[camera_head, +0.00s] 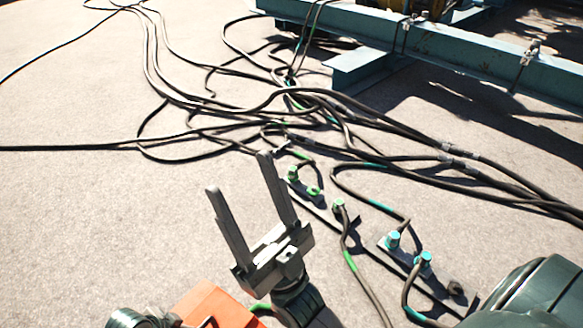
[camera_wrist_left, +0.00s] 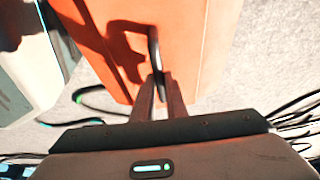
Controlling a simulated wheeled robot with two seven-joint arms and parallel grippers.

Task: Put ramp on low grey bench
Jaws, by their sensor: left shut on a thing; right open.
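The orange ramp (camera_wrist_left: 120,45) fills the upper middle of the left wrist view, with a dark handle (camera_wrist_left: 154,48) on its near face. My left gripper (camera_wrist_left: 159,82) is shut on that handle. In the head view an orange piece, apparently the same ramp (camera_head: 205,304), shows at the bottom edge, mostly cut off. My left gripper itself is not visible there. My right gripper (camera_head: 238,173) is open and empty, above the bare ground, beside and above the orange piece in the picture. I see no low grey bench in either view.
Dark cables (camera_head: 290,98) lie tangled across the ground. Connector plates with green (camera_head: 292,174) and cyan (camera_head: 393,240) plugs lie right of my right gripper. A teal steel beam frame (camera_head: 450,55) stands at the upper right. The ground at left is mostly clear.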

